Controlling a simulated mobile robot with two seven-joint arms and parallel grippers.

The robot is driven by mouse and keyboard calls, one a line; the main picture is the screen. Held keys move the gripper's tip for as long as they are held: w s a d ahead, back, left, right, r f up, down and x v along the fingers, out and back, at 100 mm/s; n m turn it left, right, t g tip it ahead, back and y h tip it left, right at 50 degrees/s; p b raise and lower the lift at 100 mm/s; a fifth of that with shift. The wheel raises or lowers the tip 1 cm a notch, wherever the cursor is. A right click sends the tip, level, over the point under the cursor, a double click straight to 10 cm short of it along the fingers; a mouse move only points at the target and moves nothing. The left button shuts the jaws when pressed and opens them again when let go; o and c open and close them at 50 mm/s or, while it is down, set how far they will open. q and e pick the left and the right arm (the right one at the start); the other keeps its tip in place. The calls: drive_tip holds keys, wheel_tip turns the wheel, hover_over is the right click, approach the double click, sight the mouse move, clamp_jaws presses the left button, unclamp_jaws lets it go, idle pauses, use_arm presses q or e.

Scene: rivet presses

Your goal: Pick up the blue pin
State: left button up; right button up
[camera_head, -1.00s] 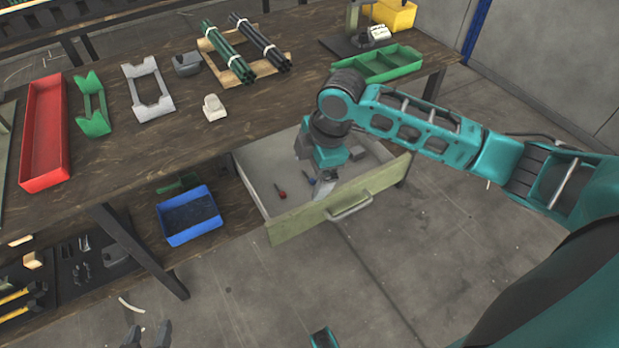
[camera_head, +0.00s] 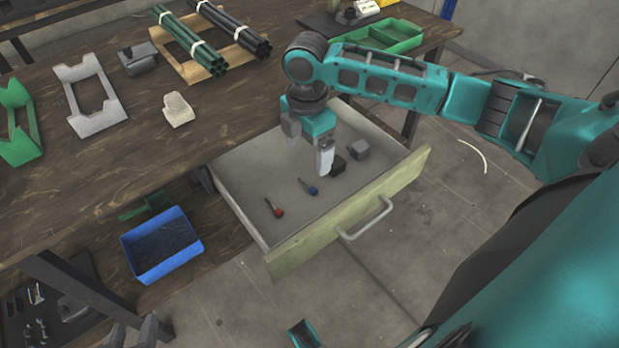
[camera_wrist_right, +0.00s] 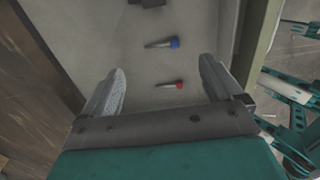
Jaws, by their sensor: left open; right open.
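The blue pin (camera_head: 309,187) lies in the open drawer (camera_head: 235,178), its blue head toward the drawer front. It also lies ahead of the fingers in the right wrist view (camera_wrist_right: 162,43). A red pin (camera_head: 274,208) lies to its left in the head view; in the wrist view the red pin (camera_wrist_right: 170,84) is nearer the fingers. My right gripper (camera_head: 309,148) is open and empty over the drawer, above and apart from the blue pin.
A grey block (camera_head: 357,149) and a dark block (camera_head: 338,165) lie in the drawer right of the pins. The drawer front has a handle (camera_head: 366,219). The workbench top (camera_head: 225,110) overhangs the drawer's back.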

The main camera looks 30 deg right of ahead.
sight(307, 185)
wheel_tip(307, 185, down, 4)
drive_tip(key=shift+r+b, duration=0.25)
drive_tip(key=shift+b, duration=0.15)
drive_tip(key=f+b, duration=0.1)
drive_tip(key=f, duration=0.1)
drive_tip(key=f+b, duration=0.1)
drive_tip(key=f, duration=0.1)
drive_tip(key=shift+s+a+f, duration=0.15)
drive_tip(key=shift+a+f, duration=0.05)
drive_tip(key=shift+f, duration=0.5)
drive_tip(key=shift+c, duration=0.3)
drive_tip(key=shift+r, duration=0.1)
drive_tip(key=c, duration=1)
